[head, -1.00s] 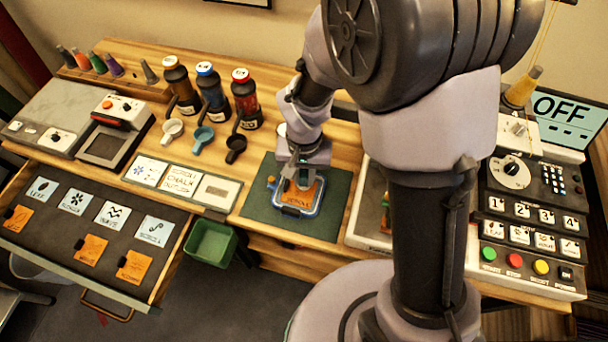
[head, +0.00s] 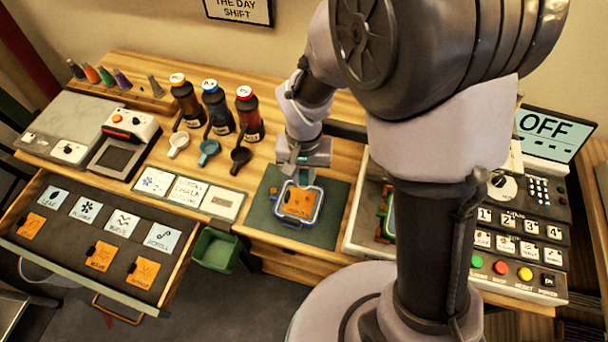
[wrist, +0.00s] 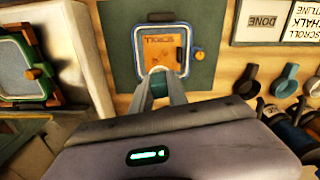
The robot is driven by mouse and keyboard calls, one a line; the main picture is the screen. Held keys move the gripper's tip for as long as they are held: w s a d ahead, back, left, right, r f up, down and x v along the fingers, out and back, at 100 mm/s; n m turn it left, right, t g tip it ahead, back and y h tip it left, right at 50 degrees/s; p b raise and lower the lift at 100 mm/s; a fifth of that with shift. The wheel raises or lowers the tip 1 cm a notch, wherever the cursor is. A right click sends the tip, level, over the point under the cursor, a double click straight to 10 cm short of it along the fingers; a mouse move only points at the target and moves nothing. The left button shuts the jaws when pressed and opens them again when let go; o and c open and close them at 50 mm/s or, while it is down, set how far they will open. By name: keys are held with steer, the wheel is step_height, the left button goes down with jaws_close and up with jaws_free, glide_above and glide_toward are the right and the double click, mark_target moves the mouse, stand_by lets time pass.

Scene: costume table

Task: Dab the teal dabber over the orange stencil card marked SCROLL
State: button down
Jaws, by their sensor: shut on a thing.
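The orange stencil card (head: 299,203) lies inside a blue-rimmed frame (head: 281,212) on a green mat (head: 262,222). In the wrist view the card (wrist: 162,49) shows the word SCROLL. My gripper (wrist: 160,92) is shut on the teal dabber (wrist: 160,85), whose pale end shows just beyond the fingertips. In the wrist view the dabber overlaps the frame's near edge; I cannot tell the height between them. In the head view my gripper (head: 303,168) is at the far side of the frame, and the card is in clear sight.
A tray with a green frame (wrist: 30,75) stands beside the mat, partly behind my arm in the head view. Bottles (head: 215,105) and small cups (head: 208,150) stand left of the mat. An open drawer (head: 75,240) holds labels and orange cards. A green bin (head: 215,250) sits near it.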

steer(key=shift+r, duration=0.1)
steer(key=f+b, duration=0.2)
steer(key=a+f+b, duration=0.1)
steer(key=f, duration=0.1)
steer(key=f+b, duration=0.2)
steer(key=shift+s+a+b, duration=0.15)
steer(key=shift+a+b, duration=0.1)
steer(key=shift+b, duration=0.1)
steer(key=shift+r, duration=0.1)
steer(key=shift+f+b, duration=0.45)
steer(key=shift+f, duration=0.1)
stand_by(1.6)
step_height(320, 180, up, 7)
steer(key=p, duration=0.5)
steer(key=shift+r+p, duration=0.15)
steer(key=shift+p, duration=0.25)
steer(key=shift+f, duration=0.2)
